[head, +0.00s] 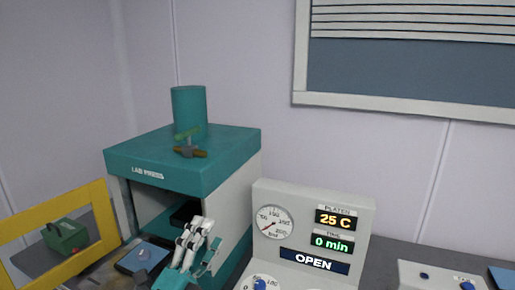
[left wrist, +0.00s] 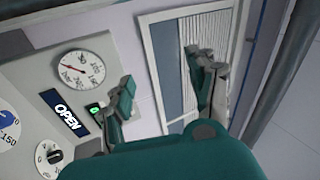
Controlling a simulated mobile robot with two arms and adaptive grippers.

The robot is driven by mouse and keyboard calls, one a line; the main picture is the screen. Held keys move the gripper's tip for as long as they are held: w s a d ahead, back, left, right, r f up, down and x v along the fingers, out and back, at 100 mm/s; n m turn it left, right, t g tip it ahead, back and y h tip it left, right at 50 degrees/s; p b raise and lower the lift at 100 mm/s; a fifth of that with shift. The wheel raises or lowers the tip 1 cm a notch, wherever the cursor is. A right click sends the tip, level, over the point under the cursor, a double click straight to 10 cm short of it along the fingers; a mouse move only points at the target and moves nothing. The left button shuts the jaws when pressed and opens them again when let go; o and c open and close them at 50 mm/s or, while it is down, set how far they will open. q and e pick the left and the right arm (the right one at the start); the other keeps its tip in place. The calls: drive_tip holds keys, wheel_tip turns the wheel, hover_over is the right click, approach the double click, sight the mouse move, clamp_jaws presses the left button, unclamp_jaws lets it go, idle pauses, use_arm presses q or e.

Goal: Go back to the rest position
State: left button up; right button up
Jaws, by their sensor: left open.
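My left gripper (head: 200,240) is in front of the lab press, at the lower middle of the head view. Its fingers point up, and they stand between the press opening and the control panel. In the left wrist view the two fingers of the left gripper (left wrist: 162,85) are spread apart with nothing between them. The teal lab press (head: 225,165) has a dark open chamber, partly hidden by the gripper. My right gripper is not in view.
The control panel (head: 362,225) reads OPEN, 25 C and 0 min; its gauge (left wrist: 78,70) is close in the wrist view. A yellow frame (head: 103,215) stands at left, with a green object (head: 62,236) seen through it. Another white unit (head: 408,275) is at right. A window (head: 400,70) is behind.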

use_arm(q)
drive_tip(key=s+a+f+n+g+y, duration=0.3)
drive_tip(key=a+f+n+y, duration=0.2)
drive_tip(key=f+n, duration=0.3)
drive_tip(key=s+a+f+n+g+y, duration=0.2)
drive_tip(key=a+f+n+g+y, duration=0.25)
drive_tip(key=f, duration=0.55)
drive_tip(key=s+a+f+n+g, duration=0.1)
drive_tip(key=s+f+n+g, duration=0.5)
drive_tip(key=s, duration=0.5)
drive_tip(key=s+f+n+g, duration=0.2)
drive_tip(key=s+f+g, duration=0.2)
drive_tip(key=s+f, duration=0.6)
wheel_tip(320, 180, down, 24)
drive_tip(key=s, duration=0.3)
drive_tip(key=s+a+f+g, duration=0.2)
drive_tip(key=s+a+f, duration=0.1)
drive_tip(key=s+f, duration=1.3)
drive_tip(key=shift+s+f+m+b, duration=0.15)
drive_tip(key=shift+f+m+b, duration=0.15)
drive_tip(key=shift+f+m, duration=0.2)
